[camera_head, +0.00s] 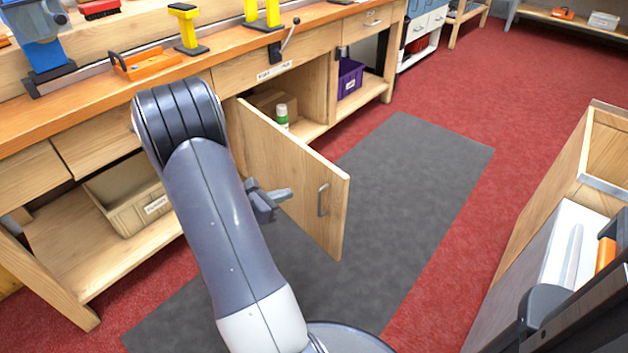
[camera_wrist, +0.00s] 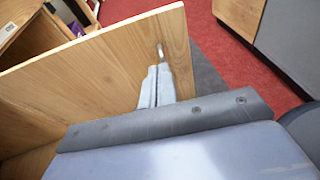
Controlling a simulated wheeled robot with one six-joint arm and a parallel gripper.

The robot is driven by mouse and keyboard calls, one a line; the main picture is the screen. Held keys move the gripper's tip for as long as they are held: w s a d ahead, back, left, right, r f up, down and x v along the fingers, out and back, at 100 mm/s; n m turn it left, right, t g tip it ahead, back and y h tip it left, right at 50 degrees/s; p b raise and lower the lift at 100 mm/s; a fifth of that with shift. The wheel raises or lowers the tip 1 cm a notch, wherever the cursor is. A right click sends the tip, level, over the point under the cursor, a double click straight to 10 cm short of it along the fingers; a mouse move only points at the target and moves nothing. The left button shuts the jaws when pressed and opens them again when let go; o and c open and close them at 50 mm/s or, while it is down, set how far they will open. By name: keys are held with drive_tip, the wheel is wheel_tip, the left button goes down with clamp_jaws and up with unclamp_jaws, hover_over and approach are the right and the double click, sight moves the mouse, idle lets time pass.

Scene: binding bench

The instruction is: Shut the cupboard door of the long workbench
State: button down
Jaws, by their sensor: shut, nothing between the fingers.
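The cupboard door (camera_head: 290,175) of the long workbench (camera_head: 222,73) stands wide open, swung out over the grey mat. Its metal handle (camera_head: 323,199) is near the free edge, on the face turned to my arm. In the wrist view the door (camera_wrist: 95,68) fills the upper left, with the handle (camera_wrist: 160,52) near its right end. My gripper (camera_head: 288,194) is shut and empty, close to the door's handle face, left of the handle. In the wrist view my fingers (camera_wrist: 155,72) are together and point at the door just below the handle. I cannot tell whether they touch it.
The cupboard holds a cardboard box (camera_head: 272,103) and a white bottle with a green cap (camera_head: 282,117). A purple crate (camera_head: 349,78) and a beige bin (camera_head: 127,195) are on lower shelves. The grey mat (camera_head: 420,160) is clear right of the door. A wooden unit (camera_head: 545,190) stands at the right.

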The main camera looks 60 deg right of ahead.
drive_tip(key=b, duration=0.4)
approach(330, 178)
drive_tip(key=x, duration=0.5)
drive_tip(key=shift+s+f, duration=0.15)
drive_tip(key=shift+f, duration=0.1)
drive_tip(key=shift+s+d+r, duration=0.15)
drive_tip(key=shift+d, duration=0.45)
